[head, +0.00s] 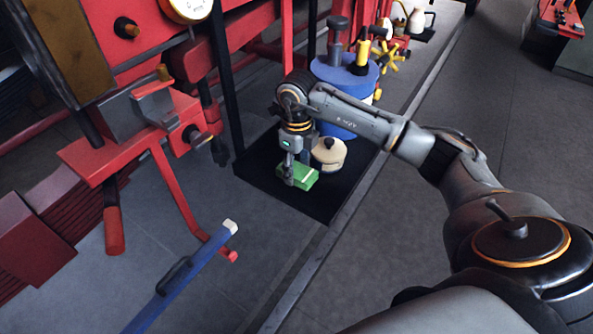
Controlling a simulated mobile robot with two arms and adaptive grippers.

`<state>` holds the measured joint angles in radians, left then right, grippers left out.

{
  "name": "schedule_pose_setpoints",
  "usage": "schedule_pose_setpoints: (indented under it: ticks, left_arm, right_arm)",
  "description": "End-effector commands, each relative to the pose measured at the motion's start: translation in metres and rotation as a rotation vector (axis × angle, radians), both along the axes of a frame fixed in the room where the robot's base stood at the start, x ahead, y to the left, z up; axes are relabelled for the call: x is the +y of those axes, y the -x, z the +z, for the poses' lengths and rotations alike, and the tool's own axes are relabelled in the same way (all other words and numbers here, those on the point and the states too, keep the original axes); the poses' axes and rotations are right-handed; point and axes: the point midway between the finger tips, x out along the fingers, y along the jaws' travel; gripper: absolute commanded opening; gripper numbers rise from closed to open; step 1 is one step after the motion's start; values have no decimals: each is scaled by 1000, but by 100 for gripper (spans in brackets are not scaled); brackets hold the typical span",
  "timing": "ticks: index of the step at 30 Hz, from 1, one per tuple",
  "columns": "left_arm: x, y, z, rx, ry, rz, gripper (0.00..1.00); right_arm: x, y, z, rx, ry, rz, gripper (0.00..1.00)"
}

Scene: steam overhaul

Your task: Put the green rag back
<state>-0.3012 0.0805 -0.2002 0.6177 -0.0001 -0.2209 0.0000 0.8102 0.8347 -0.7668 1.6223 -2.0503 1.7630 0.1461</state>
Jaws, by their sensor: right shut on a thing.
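The green rag (307,178) is a folded green cloth with a pale stripe, in the middle of the head view. It is over the black mat (262,178), near the mat's front part; I cannot tell whether it touches the mat. My right gripper (290,178) points down and is shut on the rag. The fingers hide part of the rag. My left gripper does not show.
A cream pot with a dark knob (329,153) stands right behind the rag. A blue drum (340,85) stands farther back. Red machinery (135,150) fills the left side. A blue bar (185,275) juts up at lower left.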

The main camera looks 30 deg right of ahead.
Motion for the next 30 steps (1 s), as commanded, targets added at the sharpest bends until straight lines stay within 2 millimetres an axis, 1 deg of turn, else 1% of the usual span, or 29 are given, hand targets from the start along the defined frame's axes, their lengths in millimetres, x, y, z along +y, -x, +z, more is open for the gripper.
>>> schedule_pose_setpoints:
  ticks: [1,2,5,6,9,12,15,21,22,25,30]
  left_arm:
    - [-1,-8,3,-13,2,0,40]
    - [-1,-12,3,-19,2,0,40]
    - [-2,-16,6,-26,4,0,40]
    - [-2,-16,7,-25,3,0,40]
    - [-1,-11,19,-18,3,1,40]
    - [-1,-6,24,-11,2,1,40]
    - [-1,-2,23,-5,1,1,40]
    - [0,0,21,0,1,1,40]
    - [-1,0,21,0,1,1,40]
    - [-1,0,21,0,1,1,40]
    - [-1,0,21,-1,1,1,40]
  right_arm:
    - [-1,-3,-3,1,-3,-1,31]
    - [-1,-4,-5,1,-2,-1,31]
    - [-4,-7,-10,1,-1,-1,31]
    - [-6,-10,-14,1,-1,-1,31]
    - [-5,-8,-27,5,-1,1,31]
    - [-5,-9,-39,1,-1,0,31]
    - [-5,-9,-44,-1,-1,1,31]
    - [-5,-10,-44,-2,-1,1,31]
    - [-6,-9,-45,-1,0,1,58]
    - [-6,-9,-44,-1,0,0,78]
    - [-6,-9,-44,-1,0,0,78]
